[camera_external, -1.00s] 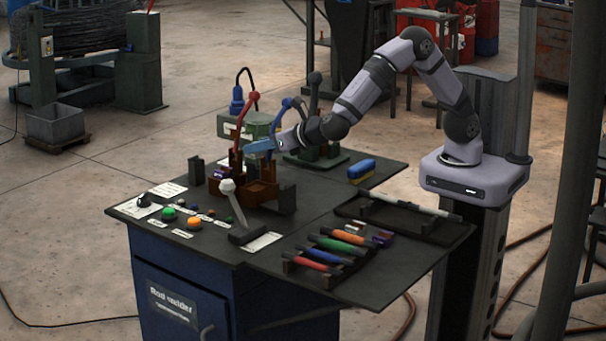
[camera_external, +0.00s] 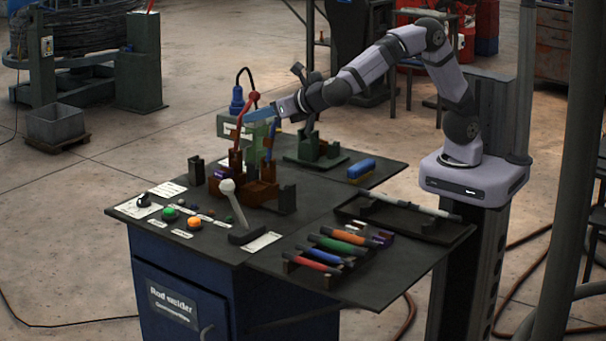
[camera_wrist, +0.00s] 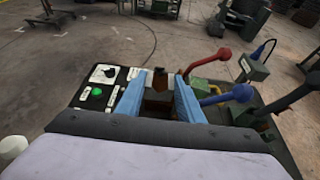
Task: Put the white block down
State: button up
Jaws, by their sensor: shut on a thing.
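My gripper (camera_external: 258,117) is raised above the brown fixture (camera_external: 262,190) at the back of the dark console top. Its blue fingers point left, close to the red lever (camera_external: 247,112). In the wrist view my gripper (camera_wrist: 160,76) has its two blue fingers apart, with a dark block-like shape between them. I cannot tell whether that shape is held or is the fixture behind. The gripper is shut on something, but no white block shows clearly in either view.
The red lever's knob (camera_wrist: 223,53) and a blue knob (camera_wrist: 242,92) stand close on the right in the wrist view. A white-knobbed lever (camera_external: 228,187) stands at the console front. Coloured handles (camera_external: 338,244) lie front right. A blue-yellow brush (camera_external: 361,169) lies back right.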

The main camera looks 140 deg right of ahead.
jog(key=w+a+f+n+t+b, duration=0.2)
jog(key=w+a+f+n+t, duration=0.1)
jog(key=w+a, duration=0.7)
jog(key=a+f+b, duration=0.1)
jog(key=a+f, duration=0.2)
jog(key=a, duration=0.2)
jog(key=a+f+n+t+b, duration=0.1)
jog(key=a+f, duration=0.2)
jog(key=a, duration=0.3)
jog(key=s+a+f+t+y, duration=0.1)
jog(key=a+f, duration=0.2)
jog(key=a, duration=0.2)
jog(key=shift+a+f+n+b, duration=0.15)
jog(key=shift+n+b, duration=0.15)
jog(key=shift+b, duration=0.1)
jog(key=s+d+m+g+h, duration=0.1)
jog(key=s+d+m+g, duration=0.3)
jog(key=s, duration=0.5)
jog(key=shift+m+g, duration=0.4)
jog(key=shift+g, duration=0.2)
jog(key=shift+a+f, duration=0.2)
jog(key=shift+f, duration=1.4)
jog(key=shift+a+f, duration=0.25)
jog(key=shift+f, duration=1.4)
jog(key=shift+a+f, duration=0.2)
jog(key=shift+f, duration=1.4)
jog(key=shift+f, duration=0.15)
jog(key=o, duration=1.3)
